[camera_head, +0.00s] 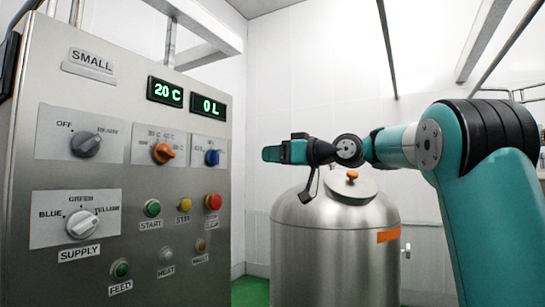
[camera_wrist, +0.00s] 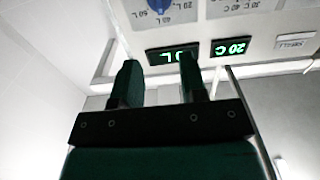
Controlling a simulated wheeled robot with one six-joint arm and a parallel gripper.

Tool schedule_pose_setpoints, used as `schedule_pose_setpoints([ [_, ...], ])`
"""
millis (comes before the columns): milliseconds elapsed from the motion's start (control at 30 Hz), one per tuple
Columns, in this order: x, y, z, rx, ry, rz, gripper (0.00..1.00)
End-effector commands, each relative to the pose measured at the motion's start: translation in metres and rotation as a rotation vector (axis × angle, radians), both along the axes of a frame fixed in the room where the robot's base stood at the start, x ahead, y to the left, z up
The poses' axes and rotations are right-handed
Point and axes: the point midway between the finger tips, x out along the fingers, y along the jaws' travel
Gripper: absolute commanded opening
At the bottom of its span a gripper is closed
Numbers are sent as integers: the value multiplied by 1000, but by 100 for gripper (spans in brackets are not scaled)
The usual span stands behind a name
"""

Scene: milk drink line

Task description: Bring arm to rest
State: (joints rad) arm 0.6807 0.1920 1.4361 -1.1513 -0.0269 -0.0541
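My gripper (camera_head: 270,153) shows in the head view in front of the steel tank and to the right of the control panel, pointing left toward the panel. In the wrist view its two green fingers (camera_wrist: 158,85) stand apart with nothing between them. The fingertips are clear of the panel. My teal arm reaches in from the right side of the head view, bent at the elbow.
The steel control panel (camera_head: 120,200) fills the left, with knobs, buttons and displays reading 20 C (camera_head: 165,92) and 0 L (camera_head: 207,106). A steel tank (camera_head: 335,250) with a lid (camera_head: 350,190) stands below my wrist. Green floor (camera_head: 250,292) shows between them.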

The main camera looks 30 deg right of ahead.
Motion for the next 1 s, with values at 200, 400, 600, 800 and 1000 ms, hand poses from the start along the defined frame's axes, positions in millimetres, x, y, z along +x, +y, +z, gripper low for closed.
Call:
schedule_pose_setpoints([
  [200,0,-1,0,0,0,-1,39],
  [400,1,7,-4,1,14,6,39],
  [600,-7,84,-59,-6,225,77,39],
  [800,-73,188,-161,-90,598,189,39],
  [1000,-184,245,-257,-258,948,287,39],
])
